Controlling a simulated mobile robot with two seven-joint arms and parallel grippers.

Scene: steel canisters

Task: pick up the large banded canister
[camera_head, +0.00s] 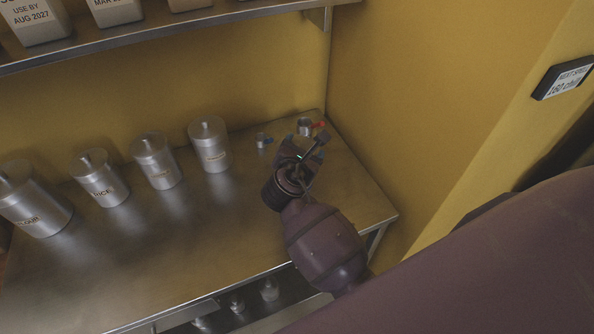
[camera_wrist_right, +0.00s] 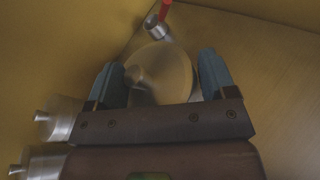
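My right gripper (camera_head: 304,148) is over the right end of the steel counter. In the right wrist view the gripper (camera_wrist_right: 160,82) has its two blue fingers apart. A round steel canister lid with a knob (camera_wrist_right: 172,68) lies between and beyond them. In the head view that canister is mostly hidden behind the gripper. I cannot tell whether the fingers touch it, and no band shows on it. Several labelled steel canisters stand in a row to the left, the biggest at the far left (camera_head: 38,212), another nearest the gripper (camera_head: 211,150). My left gripper is not in view.
A shelf (camera_head: 150,33) with pale containers runs above. A yellow wall (camera_head: 420,90) bounds the counter (camera_head: 150,270) on the right. The counter front is clear.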

